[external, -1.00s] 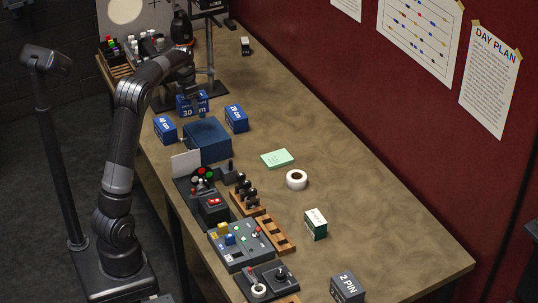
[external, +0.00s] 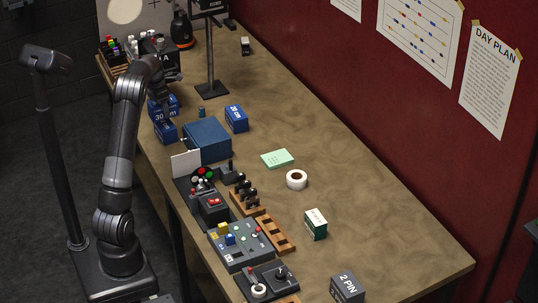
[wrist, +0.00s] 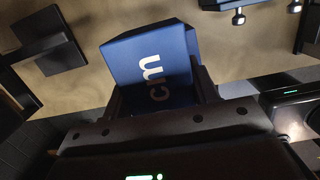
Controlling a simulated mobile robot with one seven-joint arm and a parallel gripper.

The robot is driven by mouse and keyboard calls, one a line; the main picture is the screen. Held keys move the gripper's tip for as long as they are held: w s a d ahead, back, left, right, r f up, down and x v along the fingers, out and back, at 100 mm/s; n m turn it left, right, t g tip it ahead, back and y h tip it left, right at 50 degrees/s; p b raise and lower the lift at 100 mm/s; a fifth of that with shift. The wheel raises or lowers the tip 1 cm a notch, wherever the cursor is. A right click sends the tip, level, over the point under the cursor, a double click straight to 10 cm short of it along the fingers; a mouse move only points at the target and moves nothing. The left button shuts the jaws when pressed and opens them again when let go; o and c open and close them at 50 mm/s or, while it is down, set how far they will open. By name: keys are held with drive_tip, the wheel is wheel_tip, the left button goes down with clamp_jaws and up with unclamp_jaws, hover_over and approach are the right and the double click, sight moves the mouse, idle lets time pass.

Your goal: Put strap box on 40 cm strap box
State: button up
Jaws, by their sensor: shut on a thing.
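My gripper (external: 164,96) is shut on a blue strap box (external: 163,109) marked 30, with the rest of its label partly hidden. In the wrist view this blue box (wrist: 150,62), marked "cm", sits tilted between the fingers. The 40 cm strap box (external: 165,132) stands on the table near its left edge. The held box appears directly above or just behind it in the external view. I cannot tell whether the two touch. A third blue strap box, marked 20 cm (external: 236,118), stands apart to the right.
A large blue box (external: 207,140) stands close to the right of the 40 cm box. A small dark cylinder (external: 201,112) and a black stand base (external: 212,90) are behind. Button panels (external: 240,245) line the front left edge.

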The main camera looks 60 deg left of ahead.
drive_tip(key=shift+f, duration=1.8)
drive_tip(key=shift+f, duration=0.1)
drive_tip(key=o, duration=1)
drive_tip(key=shift+o, duration=0.2)
drive_tip(key=r, duration=0.4)
drive_tip(key=s+r, duration=0.1)
drive_tip(key=r, duration=0.7)
drive_tip(key=shift+s, duration=0.4)
